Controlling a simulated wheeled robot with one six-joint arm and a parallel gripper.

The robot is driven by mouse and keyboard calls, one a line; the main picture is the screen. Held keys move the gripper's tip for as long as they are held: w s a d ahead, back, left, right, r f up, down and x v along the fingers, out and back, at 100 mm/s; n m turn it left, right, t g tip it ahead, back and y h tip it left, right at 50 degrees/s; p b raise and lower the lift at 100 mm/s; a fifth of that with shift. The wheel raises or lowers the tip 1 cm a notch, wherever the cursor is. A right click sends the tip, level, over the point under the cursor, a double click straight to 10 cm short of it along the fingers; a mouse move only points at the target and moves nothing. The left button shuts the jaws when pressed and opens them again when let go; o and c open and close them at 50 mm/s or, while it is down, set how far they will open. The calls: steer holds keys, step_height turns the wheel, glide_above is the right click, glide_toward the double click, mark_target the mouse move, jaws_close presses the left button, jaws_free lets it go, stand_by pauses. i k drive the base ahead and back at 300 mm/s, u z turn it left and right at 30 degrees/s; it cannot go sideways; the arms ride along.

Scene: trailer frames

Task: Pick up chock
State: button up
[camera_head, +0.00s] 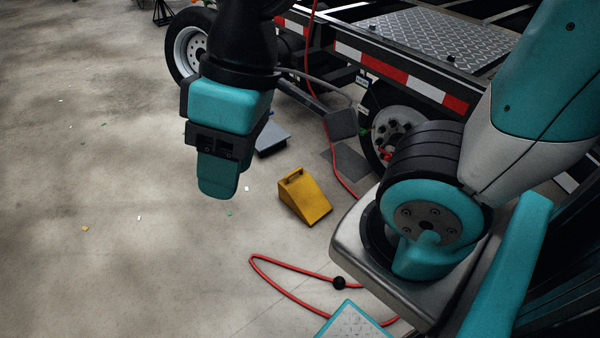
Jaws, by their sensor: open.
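A yellow wedge-shaped chock (304,199) with a handle at its upper end stands on the concrete floor, right of the picture's middle. My gripper (218,182), teal and black, hangs above the floor to the left of the chock and points down. It is apart from the chock. One teal finger shows clearly; the other is hidden behind it from this side. The gripper is open and nothing shows in it.
A trailer frame (400,65) with wheels (190,52) stands behind the chock. A grey block (271,138) lies near it. A red hose (290,295) with a black ball (339,283) crosses the floor. The floor (90,180) at left is mostly clear.

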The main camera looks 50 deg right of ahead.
mark_target(298, 190)
steer(key=z, duration=0.7)
steer(key=i, duration=1.85)
steer(key=z, duration=0.7)
